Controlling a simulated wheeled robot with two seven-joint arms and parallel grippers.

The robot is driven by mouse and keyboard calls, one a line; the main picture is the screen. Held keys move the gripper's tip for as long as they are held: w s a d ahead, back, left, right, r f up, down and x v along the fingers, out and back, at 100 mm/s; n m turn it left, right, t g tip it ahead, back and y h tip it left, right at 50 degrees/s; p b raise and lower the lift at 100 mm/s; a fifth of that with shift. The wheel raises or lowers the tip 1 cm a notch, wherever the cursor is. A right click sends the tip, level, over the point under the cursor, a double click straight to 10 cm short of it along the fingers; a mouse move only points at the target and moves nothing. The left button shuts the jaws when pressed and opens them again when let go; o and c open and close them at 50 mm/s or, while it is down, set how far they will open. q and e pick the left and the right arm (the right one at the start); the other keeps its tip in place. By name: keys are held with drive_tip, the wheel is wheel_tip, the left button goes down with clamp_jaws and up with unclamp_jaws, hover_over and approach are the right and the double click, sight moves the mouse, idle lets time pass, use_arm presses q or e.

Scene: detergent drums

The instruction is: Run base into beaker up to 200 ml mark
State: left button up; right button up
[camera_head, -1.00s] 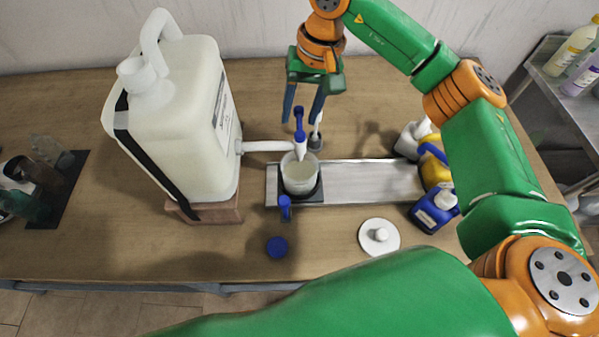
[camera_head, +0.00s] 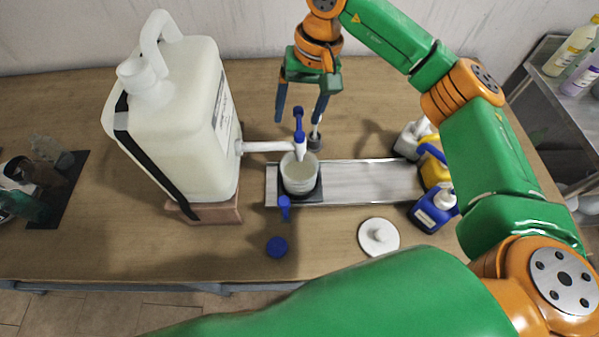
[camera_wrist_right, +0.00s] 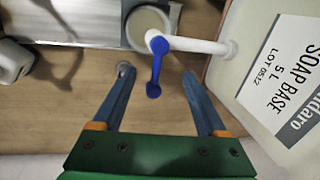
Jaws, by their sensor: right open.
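The white drum of soap base (camera_head: 190,125) stands on a wooden block at the left, its label readable in the right wrist view (camera_wrist_right: 290,80). A white spout (camera_head: 265,147) runs right from it to a tap with a blue lever (camera_head: 299,122). The beaker (camera_head: 299,175) stands under the tap and holds pale content; its marks and level are not readable. My right gripper (camera_head: 298,120) is open, with one blue finger on each side of the lever. The right wrist view shows the lever (camera_wrist_right: 155,70) between the fingers, apart from both. My left gripper is not in view.
The beaker stands at the left end of a metal tray (camera_head: 370,181). Blue (camera_head: 433,212), yellow (camera_head: 433,170) and white (camera_head: 411,140) containers stand at its right. A grey-based rod (camera_head: 315,142) is behind the beaker. A blue cap (camera_head: 277,247) and white lid (camera_head: 379,237) lie in front.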

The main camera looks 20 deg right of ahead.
drive_tip(key=r+p, duration=0.2)
drive_tip(key=r, duration=0.1)
drive_tip(key=r+p, duration=0.1)
drive_tip(key=shift+s+d+r, duration=0.1)
drive_tip(key=shift+d+r, duration=0.1)
drive_tip(key=shift+d, duration=0.1)
